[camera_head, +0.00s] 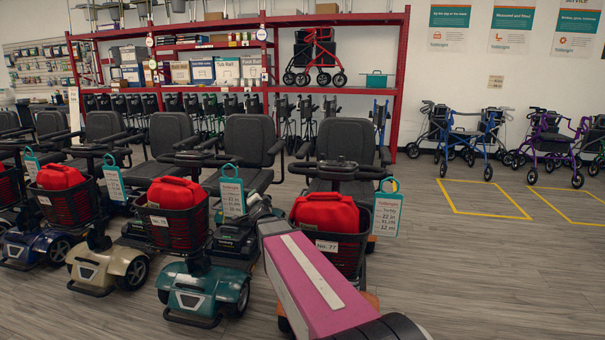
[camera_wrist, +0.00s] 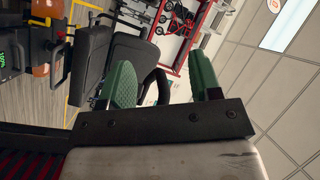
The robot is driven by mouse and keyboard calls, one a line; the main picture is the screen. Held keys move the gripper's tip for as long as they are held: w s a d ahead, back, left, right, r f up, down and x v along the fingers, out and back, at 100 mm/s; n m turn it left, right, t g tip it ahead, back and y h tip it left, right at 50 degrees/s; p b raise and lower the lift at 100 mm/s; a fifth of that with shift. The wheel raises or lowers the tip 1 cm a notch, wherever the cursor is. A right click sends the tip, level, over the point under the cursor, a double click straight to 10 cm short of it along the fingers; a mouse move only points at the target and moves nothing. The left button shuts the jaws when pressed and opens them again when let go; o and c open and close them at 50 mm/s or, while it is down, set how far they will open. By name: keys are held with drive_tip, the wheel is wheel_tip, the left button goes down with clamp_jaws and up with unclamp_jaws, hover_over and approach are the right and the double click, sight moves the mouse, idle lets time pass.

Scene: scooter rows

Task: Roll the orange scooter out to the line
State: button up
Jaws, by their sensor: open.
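The orange scooter stands at the right end of the row, with a black seat (camera_head: 347,137), a dark handlebar (camera_head: 338,171) and a red bag (camera_head: 325,215) in its basket (camera_head: 347,255). Its tag reads No. 77. Small orange parts (camera_head: 371,243) show beside the basket; my arm hides most of its front. In the wrist view my gripper (camera_wrist: 163,82) is open, its green fingers apart. A dark curved bar (camera_wrist: 157,84) shows between or behind them; I cannot tell whether they touch it. My fingers are not seen in the head view. Yellow floor lines (camera_head: 484,213) are at the right.
A teal scooter (camera_head: 203,288), a beige scooter (camera_head: 105,268) and a blue scooter (camera_head: 35,243) stand close on the left. Red shelving (camera_head: 400,80) is behind. Walkers (camera_head: 470,140) line the right wall. The floor (camera_head: 480,280) at the right front is clear.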

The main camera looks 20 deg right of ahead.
drive_tip(key=w+d+r+m+h, duration=0.2)
drive_tip(key=d+r+m+h, duration=0.3)
drive_tip(key=d+m+h, duration=0.15)
drive_tip(key=m+g+h, duration=0.7)
drive_tip(key=m, duration=0.3)
approach(300, 173)
drive_tip(key=d, duration=0.1)
drive_tip(key=x, duration=1.1)
drive_tip(key=shift+w+a+r, duration=0.1)
drive_tip(key=shift+w+a, duration=0.1)
drive_tip(key=shift+w, duration=0.1)
clamp_jaws()
